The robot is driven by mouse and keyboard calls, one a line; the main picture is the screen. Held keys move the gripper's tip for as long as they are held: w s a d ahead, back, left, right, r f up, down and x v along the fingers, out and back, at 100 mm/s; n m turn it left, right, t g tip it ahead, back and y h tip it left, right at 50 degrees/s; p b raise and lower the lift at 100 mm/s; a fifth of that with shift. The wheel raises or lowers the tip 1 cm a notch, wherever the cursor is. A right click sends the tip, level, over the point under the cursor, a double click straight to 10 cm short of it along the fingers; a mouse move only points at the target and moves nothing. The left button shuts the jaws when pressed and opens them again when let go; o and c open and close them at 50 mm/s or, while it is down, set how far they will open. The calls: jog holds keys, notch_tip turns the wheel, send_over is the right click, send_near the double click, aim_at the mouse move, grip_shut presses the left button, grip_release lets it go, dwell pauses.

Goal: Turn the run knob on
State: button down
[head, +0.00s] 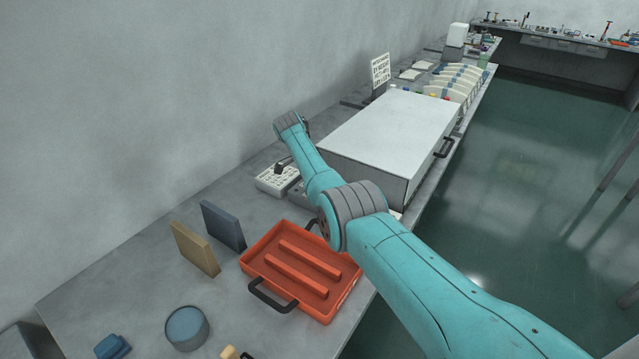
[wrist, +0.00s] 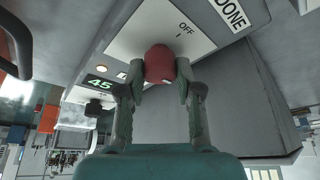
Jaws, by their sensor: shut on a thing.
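The red run knob (wrist: 160,60) shows in the wrist view on a pale panel (wrist: 190,25). The word OFF and a short mark are printed on the panel just beyond the knob. My gripper (wrist: 161,78) has one finger on each side of the knob and is shut on it. The fingers hide parts of the knob's sides, and I cannot tell which way its pointer faces. In the head view my teal arm reaches over the bench beside a large white-topped machine (head: 395,130); the knob and my gripper cannot be made out there.
A lit display (wrist: 100,84) reading 45 and a DONE label (wrist: 230,12) are near the knob. An orange tray (head: 258,262) with a dark handle lies below my arm. A white slotted block (head: 268,183) sits by the wall. Tan (head: 195,248) and dark (head: 223,226) slabs stand left.

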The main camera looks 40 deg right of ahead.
jog(key=c, duration=0.8)
grip_release()
jog(key=v, duration=1.2)
